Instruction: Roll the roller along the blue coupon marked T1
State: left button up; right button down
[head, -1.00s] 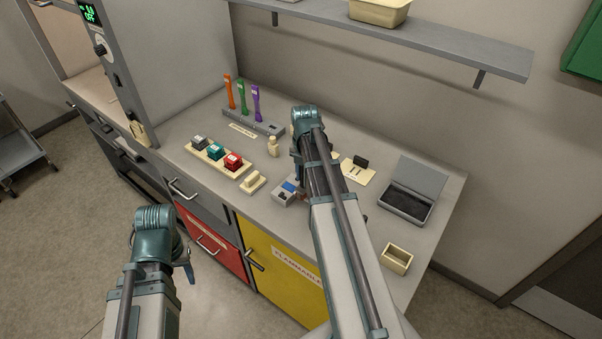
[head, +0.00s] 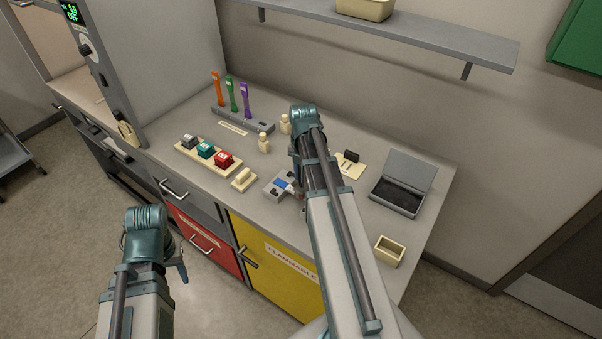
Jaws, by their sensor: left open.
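I cannot make out a roller for certain; orange (head: 217,89), green (head: 231,93) and purple (head: 245,100) handles stand upright in a grey rack (head: 256,125). My left gripper (head: 181,268) is open and empty, low in front of the cabinets, well away from the coupon.
A cream tray (head: 233,171) holds grey, teal and red blocks. A shelf (head: 440,45) overhangs the back.

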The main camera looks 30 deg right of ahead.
jog(key=s, duration=0.1)
jog(key=s+d, duration=0.1)
jog(key=shift+s, duration=0.35)
jog(key=shift+w, duration=0.1)
dwell(0.4)
jog(key=shift+w+a, duration=0.3)
jog(key=shift+w, duration=0.35)
jog(key=shift+w+a, duration=0.25)
jog(key=shift+w, duration=0.4)
jog(key=shift+w, duration=0.1)
jog(key=shift+w+a, duration=0.3)
jog(key=shift+w, duration=0.3)
jog(key=shift+w+a, duration=0.25)
jog(key=shift+w, duration=0.35)
